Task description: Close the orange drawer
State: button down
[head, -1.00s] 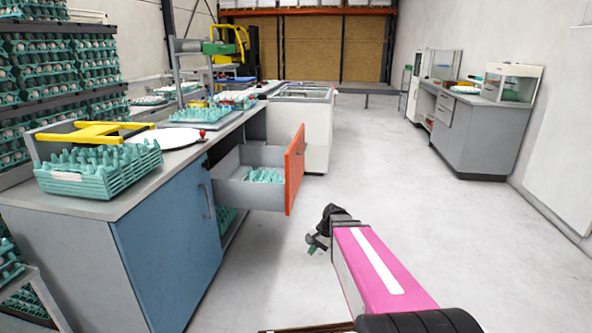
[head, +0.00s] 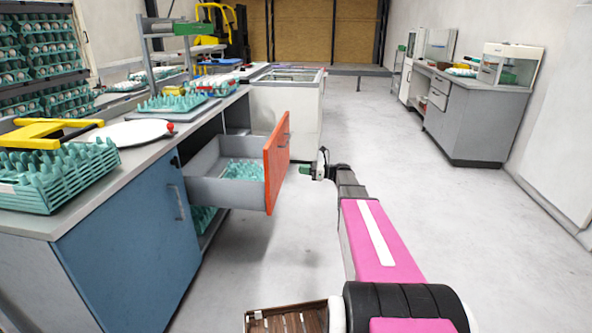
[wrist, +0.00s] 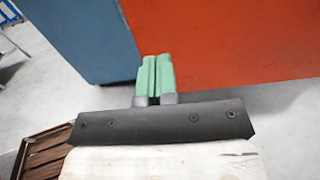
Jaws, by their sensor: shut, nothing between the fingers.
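The orange drawer (head: 277,160) stands open, pulled out from the workbench. Its grey box holds teal egg trays (head: 243,170). My gripper (head: 304,170) is just to the right of the orange front, at about mid height. In the wrist view the green fingertips (wrist: 155,76) are together and empty, pointing at the orange front (wrist: 235,45), which fills the upper right. Whether the fingertips touch the front cannot be told. The drawer's handle side is mostly hidden from the head camera by the angle.
A blue cabinet door (head: 135,240) is left of the drawer. The worktop (head: 150,152) carries a teal tray stack (head: 55,175) and a white round plate (head: 130,133). A white chest (head: 290,105) stands behind the drawer. A wooden crate (head: 290,318) is low in front. Floor to the right is clear.

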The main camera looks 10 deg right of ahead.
aim_at(272, 168)
jog(key=x, duration=1.2)
jog(key=shift+a+f, duration=0.1)
jog(key=shift+a, duration=0.05)
